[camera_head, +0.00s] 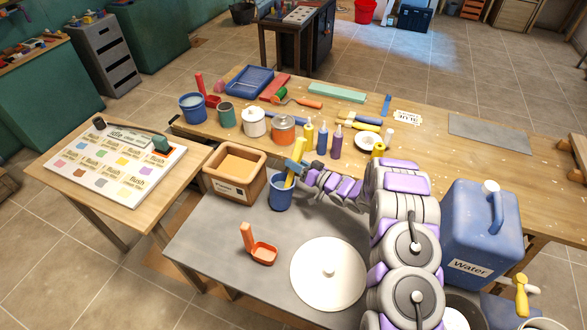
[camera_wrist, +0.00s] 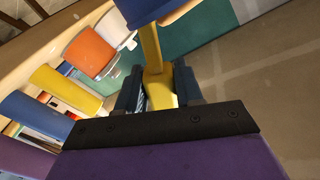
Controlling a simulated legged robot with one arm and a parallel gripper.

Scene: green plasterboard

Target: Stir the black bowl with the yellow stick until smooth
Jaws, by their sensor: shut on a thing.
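The yellow stick (camera_head: 299,152) stands tilted at the blue cup (camera_head: 280,193) on the grey table. My gripper (camera_head: 296,167) is just above the cup's rim, with the stick between its fingers. In the wrist view, my gripper (camera_wrist: 158,92) is shut on the yellow stick (camera_wrist: 151,48), which runs up towards a blue shape at the top edge. A dark round bowl (camera_head: 468,304) is partly visible at the bottom right, beside my arm; most of it is hidden or cut off, so I cannot tell surely that it is the black bowl.
A tan box (camera_head: 236,170) stands left of the cup. An orange scoop (camera_head: 262,252) and a white round lid (camera_head: 328,272) lie in front. A big blue water jug (camera_head: 483,235) stands right of my arm. Bottles and paint pots line the wooden table (camera_head: 450,165) behind.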

